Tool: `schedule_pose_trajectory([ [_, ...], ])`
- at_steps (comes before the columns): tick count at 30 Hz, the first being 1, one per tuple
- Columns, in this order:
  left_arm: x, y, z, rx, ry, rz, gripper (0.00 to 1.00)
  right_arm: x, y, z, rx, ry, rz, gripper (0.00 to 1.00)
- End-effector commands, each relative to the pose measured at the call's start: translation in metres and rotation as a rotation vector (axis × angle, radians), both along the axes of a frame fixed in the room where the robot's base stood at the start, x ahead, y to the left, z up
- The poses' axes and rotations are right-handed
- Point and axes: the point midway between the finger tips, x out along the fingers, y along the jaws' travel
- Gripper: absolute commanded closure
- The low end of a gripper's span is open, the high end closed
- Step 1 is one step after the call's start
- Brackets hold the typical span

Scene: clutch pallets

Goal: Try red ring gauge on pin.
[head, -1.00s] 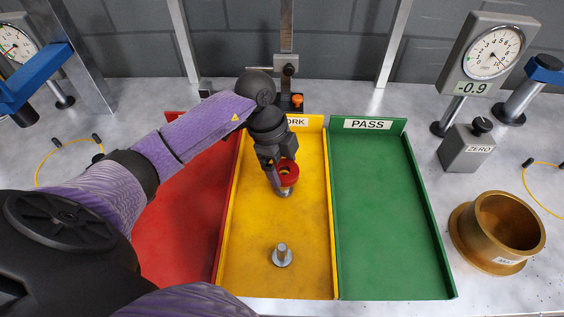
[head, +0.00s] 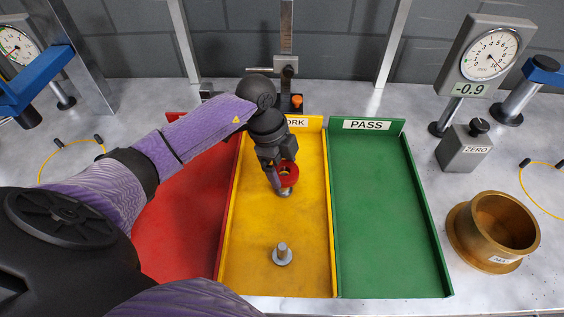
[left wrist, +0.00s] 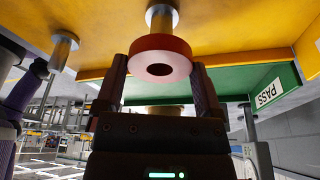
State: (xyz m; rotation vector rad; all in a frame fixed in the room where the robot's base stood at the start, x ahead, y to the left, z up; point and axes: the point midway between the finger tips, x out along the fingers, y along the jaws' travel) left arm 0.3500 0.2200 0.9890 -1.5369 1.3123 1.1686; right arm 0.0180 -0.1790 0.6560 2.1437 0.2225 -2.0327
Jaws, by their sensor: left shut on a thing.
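My left gripper (head: 280,176) is shut on the red ring gauge (head: 289,173) over the back half of the yellow tray (head: 305,225). In the left wrist view the red ring (left wrist: 160,62) sits between the two dark fingers, its hole dark. A grey metal pin (left wrist: 161,17) with a flanged base shows directly behind the ring, between it and the tray. I cannot tell whether the pin enters the hole. In the head view the gripper and ring hide most of this pin. A second flanged pin (head: 282,254) stands upright near the tray's front. My right gripper is not in view.
A red tray (head: 180,235) lies left and a green PASS tray (head: 385,220) right, both with bare visible floors. Further right are a brass flanged cup (head: 490,235), a ZERO block (head: 468,148) and a dial gauge (head: 488,55). A column stands behind the yellow tray.

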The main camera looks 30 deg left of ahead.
Motion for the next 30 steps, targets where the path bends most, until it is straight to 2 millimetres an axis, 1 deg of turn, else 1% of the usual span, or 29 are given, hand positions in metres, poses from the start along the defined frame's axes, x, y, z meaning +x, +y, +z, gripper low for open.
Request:
schedule_pose_trajectory([
  [27,0.0,0.0,-0.0045,0.0,0.0,-0.001,0.88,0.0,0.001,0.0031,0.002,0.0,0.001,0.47],
  [28,0.0,0.0,-0.0045,0.0,0.0,-0.001,0.07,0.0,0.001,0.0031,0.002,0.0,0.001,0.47],
  [29,0.0,0.0,-0.0045,0.0,0.0,-0.001,0.01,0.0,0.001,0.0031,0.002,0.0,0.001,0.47],
  [30,0.0,0.0,-0.0044,0.0,0.0,-0.001,0.0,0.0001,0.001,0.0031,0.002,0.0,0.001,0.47],
])
